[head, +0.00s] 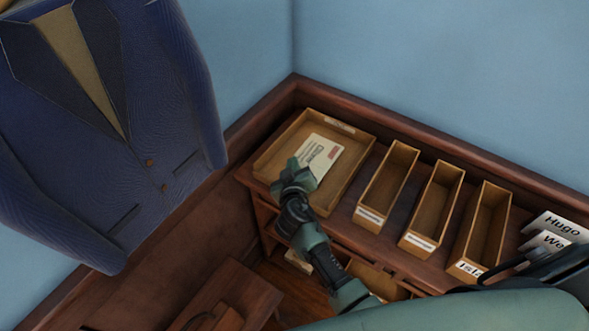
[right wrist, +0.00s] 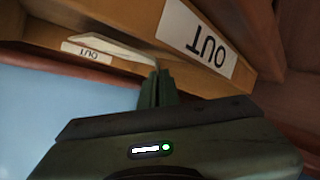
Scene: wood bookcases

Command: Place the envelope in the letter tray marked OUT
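The letter tray (head: 274,150) is a wide, shallow wooden tray at the left end of the shelf in the head view. In the right wrist view, OUT reads upside down on a label (right wrist: 198,46) on its near wall and on a smaller label on the far wall. The pale envelope (head: 319,152) is within the tray's outline; in the wrist view it shows nearly edge-on (right wrist: 115,48) between the walls. My right gripper (right wrist: 156,80) is shut on the envelope's near edge, at the tray's near side. Contact with the tray floor is hidden. My left gripper is not in view.
Several narrow wooden boxes (head: 386,188) with labelled fronts stand right of the tray. White cards (head: 555,228) with names are at the far right. A blue suit jacket (head: 115,110) fills the left. Below the shelf are cubbyholes and a wooden stool or chair (head: 228,295).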

